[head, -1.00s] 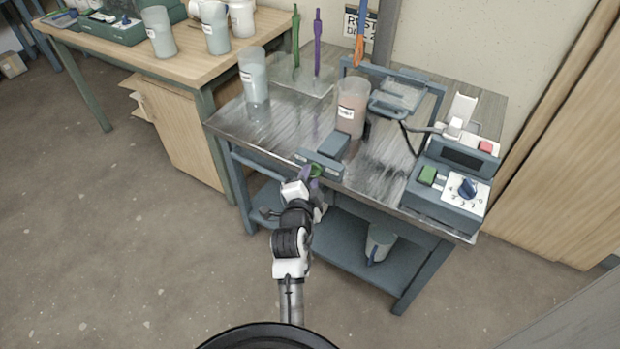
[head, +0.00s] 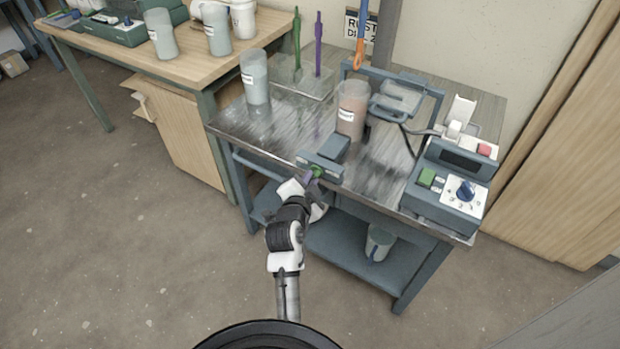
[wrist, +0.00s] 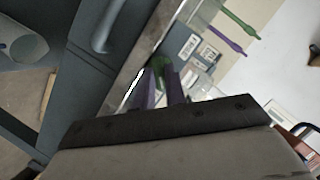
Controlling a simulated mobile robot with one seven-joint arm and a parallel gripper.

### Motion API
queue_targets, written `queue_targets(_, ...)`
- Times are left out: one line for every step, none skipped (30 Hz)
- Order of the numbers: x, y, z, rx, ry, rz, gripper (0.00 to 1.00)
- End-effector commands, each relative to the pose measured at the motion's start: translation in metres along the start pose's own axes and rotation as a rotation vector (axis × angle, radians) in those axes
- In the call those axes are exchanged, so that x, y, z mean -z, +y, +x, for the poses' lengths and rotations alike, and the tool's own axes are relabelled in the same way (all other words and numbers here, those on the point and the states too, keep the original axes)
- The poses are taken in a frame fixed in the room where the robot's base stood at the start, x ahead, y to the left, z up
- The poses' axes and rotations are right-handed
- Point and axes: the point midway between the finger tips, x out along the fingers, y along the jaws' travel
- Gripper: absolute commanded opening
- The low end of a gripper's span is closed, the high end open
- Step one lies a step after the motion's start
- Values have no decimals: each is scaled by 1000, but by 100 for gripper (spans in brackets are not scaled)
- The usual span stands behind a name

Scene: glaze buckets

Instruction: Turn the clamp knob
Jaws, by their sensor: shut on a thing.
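The clamp (head: 322,163) is a blue-grey block fixed at the front edge of the metal-topped bench. Its green knob (head: 317,171) faces the front, partly covered by my fingers. My gripper (head: 310,178) is at the knob, with its purple fingers shut on it. In the wrist view, the green knob (wrist: 162,70) shows between the tips of the purple fingers of my gripper (wrist: 162,84). Much of the knob is hidden there, and I cannot tell its turn angle.
A labelled cup with pinkish content (head: 351,110) stands behind the clamp. A pale cup (head: 255,78) stands at the bench's left. A control box (head: 447,190) with a blue dial sits at the right. The lower shelf (head: 345,250) holds a bucket (head: 379,243).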

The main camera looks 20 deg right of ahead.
Motion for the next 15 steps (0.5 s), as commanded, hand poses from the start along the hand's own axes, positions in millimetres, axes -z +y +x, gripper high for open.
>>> queue_targets(2, -4, 0, -14, 0, -39, 0)
queue_targets(2, -4, 0, -25, 0, -66, 0)
queue_targets(2, -4, 0, -40, 1, -102, 0)
queue_targets(2, -4, 0, -51, 0, -127, 0)
queue_targets(2, -4, 0, -62, 1, -154, 0)
queue_targets(2, -5, 0, -76, 1, -190, 0)
queue_targets(1, -5, 0, -87, 0, -215, 0)
queue_targets(1, -6, 0, -98, 1, -243, 0)
queue_targets(1, -6, 0, -113, 1, -277, 0)
queue_targets(1, -6, 0, -123, 1, -304, 0)
queue_targets(1, -6, 0, -135, 1, -330, 0)
queue_targets(1, -6, 0, -149, 1, -365, 0)
queue_targets(1, -6, 0, -160, 2, -392, 0)
queue_targets(1, -7, 0, -171, 1, -418, 0)
queue_targets(1, -7, 0, -185, 2, -453, 0)
